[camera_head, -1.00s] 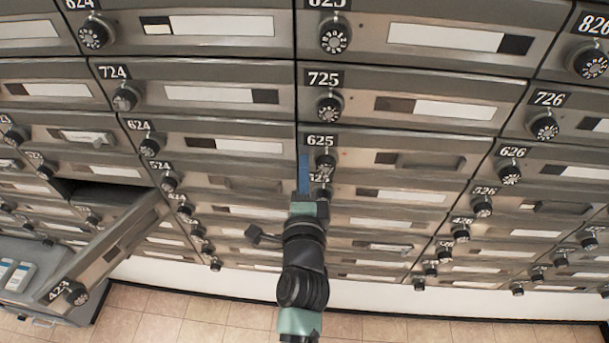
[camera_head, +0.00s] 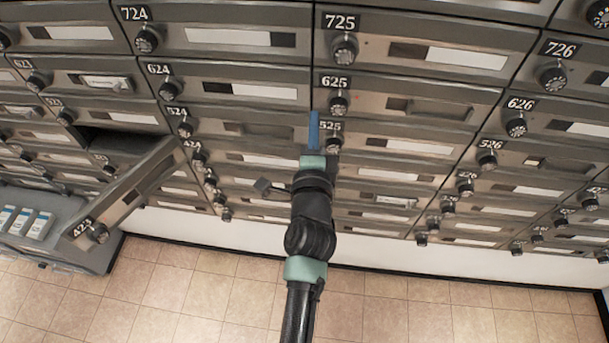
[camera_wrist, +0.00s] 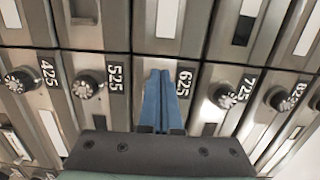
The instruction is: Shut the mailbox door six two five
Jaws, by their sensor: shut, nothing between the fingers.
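Mailbox door 625 (camera_head: 385,103) is a grey metal door with a black dial at its left and a recessed slot. It looks flush with its neighbours in the head view. My gripper (camera_head: 314,116) has blue fingers, shut and empty. In the head view they show just below and left of the 625 dial, near the 525 label. In the wrist view the shut fingers (camera_wrist: 160,75) stand in front of door 625 (camera_wrist: 157,60), beside its number label, and hide its dial. I cannot tell whether they touch the door.
A grey cabinet (camera_head: 60,240) stands on the floor at the far left. Neighbouring doors 725 (camera_head: 420,55) and 525 (camera_head: 395,143) look shut. Tiled floor (camera_head: 200,300) is clear in front.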

